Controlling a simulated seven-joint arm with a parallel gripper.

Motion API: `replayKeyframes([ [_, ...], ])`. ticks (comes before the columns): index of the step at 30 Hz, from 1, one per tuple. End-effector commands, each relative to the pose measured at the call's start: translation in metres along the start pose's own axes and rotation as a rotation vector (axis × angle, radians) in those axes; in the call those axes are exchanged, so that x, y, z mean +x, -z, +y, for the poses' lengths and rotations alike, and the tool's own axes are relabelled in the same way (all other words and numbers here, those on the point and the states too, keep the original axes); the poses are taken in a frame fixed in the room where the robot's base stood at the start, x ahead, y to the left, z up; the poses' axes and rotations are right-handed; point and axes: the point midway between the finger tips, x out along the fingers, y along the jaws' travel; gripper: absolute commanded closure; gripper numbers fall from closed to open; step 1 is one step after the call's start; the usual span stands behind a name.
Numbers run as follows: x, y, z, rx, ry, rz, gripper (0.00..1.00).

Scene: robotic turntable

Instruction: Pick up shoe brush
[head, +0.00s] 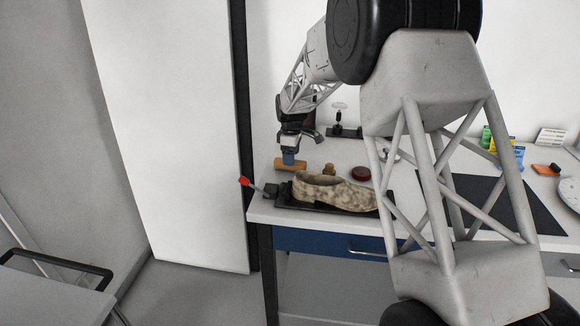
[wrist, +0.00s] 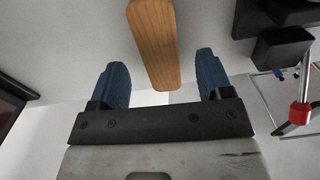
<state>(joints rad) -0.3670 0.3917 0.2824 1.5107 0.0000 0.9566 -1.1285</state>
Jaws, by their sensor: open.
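The shoe brush has a plain wooden body. In the head view the brush (head: 291,165) lies on the table at its left end, behind the shoe. In the wrist view the brush (wrist: 153,45) is a long wooden block reaching in from the top edge, its near end between the two fingers. My gripper (head: 289,158) is above the brush in the head view. In the wrist view my gripper (wrist: 162,80) has its two blue fingers apart, one on each side of the brush, with gaps between. The bristles are not visible.
A beige shoe (head: 335,192) sits on a black holder (head: 290,204) with a red-tipped lever (head: 244,181) in front of the brush. A small wooden item (head: 328,169) and a dark red tin (head: 361,173) stand right of it. A black mat (head: 500,200) lies farther right.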

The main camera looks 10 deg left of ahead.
Motion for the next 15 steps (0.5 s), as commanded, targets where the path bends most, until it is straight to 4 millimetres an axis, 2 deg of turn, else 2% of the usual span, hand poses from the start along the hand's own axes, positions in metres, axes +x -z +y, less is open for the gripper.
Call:
replayKeyframes([
  [7, 0.030, 0.000, 0.000, 0.000, 0.002, -0.001, 0.28],
  [15, 0.040, 0.001, 0.000, 0.000, 0.000, 0.000, 0.28],
])
